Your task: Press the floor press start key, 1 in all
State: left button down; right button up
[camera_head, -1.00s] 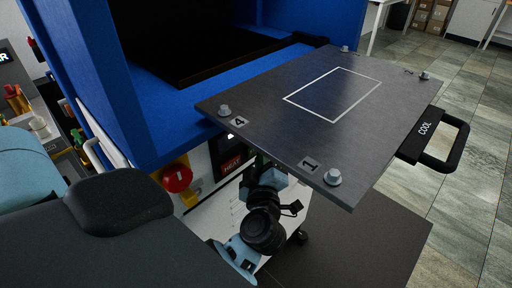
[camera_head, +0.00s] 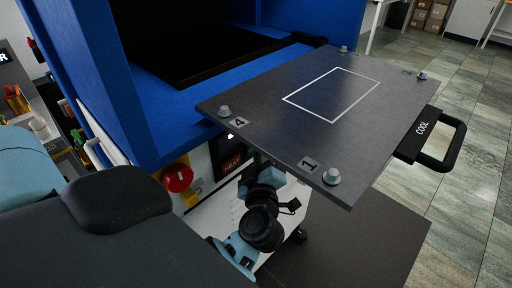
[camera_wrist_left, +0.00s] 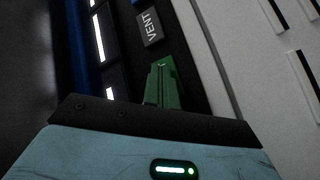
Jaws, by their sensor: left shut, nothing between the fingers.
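The floor press (camera_head: 175,140) is a blue frame with a dark opening and a control panel below it. In the left wrist view, a green key (camera_wrist_left: 169,66) lies on the dark panel, below a grey key marked VENT (camera_wrist_left: 150,28). My left gripper (camera_wrist_left: 162,76) is shut and empty, its narrow fingers pointing at the green key and overlapping it in the picture. I cannot tell whether they touch. In the head view, my left gripper (camera_head: 268,176) is below the dark plate, which hides its fingers and the key. My right gripper is not in view.
The dark plate (camera_head: 385,110) juts out from the press over my left wrist, with numbered bolted corners and a black handle (camera_head: 455,145) marked COOL. A red knob (camera_head: 177,178) and a HEAT display (camera_head: 231,163) are left of the wrist. Tiled floor is open at right.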

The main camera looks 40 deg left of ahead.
pick_arm(q)
jog(key=shift+d, duration=0.1)
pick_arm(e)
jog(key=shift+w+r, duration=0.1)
pick_arm(q)
jog(key=shift+s+d, duration=0.1)
jog(key=shift+d, duration=0.6)
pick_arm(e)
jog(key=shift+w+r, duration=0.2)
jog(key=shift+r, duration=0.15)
